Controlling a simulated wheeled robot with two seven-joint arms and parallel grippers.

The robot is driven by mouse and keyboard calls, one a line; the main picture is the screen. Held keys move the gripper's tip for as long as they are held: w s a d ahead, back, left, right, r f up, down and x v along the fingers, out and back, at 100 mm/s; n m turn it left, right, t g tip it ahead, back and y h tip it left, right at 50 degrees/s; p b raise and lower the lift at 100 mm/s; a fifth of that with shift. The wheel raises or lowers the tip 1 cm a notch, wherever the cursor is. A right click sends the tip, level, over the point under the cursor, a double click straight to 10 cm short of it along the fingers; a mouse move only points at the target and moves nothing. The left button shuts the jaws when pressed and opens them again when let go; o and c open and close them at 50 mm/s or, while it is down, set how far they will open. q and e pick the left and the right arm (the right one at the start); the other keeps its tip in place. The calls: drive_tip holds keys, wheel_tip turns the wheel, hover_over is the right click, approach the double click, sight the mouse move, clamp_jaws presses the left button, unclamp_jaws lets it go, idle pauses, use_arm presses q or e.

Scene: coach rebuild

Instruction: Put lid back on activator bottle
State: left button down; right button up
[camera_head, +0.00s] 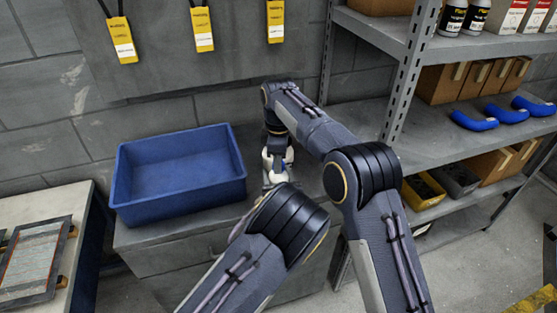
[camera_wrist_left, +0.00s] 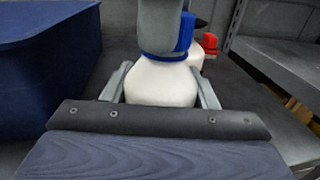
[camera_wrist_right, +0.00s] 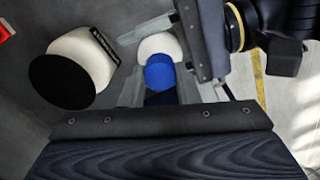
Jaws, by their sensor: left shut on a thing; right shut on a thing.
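The white activator bottle (camera_wrist_left: 160,84) stands on the grey bench top, with my left gripper (camera_wrist_left: 162,92) shut around its body. The blue lid (camera_wrist_right: 160,73) is between the fingers of my right gripper (camera_wrist_right: 163,80), which is shut on it from above. In the left wrist view the lid (camera_wrist_left: 185,38) is at the bottle's neck, partly hidden by a grey finger; I cannot tell whether it is seated. In the head view my right gripper (camera_head: 278,157) points down at the bottle, and my left arm hides the left gripper.
A blue bin (camera_head: 180,170) stands close on the left of the bench. A white container with a black end (camera_wrist_right: 62,82) is near the grippers. A metal shelf rack (camera_head: 408,70) is on the right.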

drive_tip(key=m, duration=0.4)
drive_tip(key=shift+m, duration=0.4)
drive_tip(key=m, duration=0.3)
drive_tip(key=o, duration=1.1)
drive_tip(key=shift+r, duration=2.25)
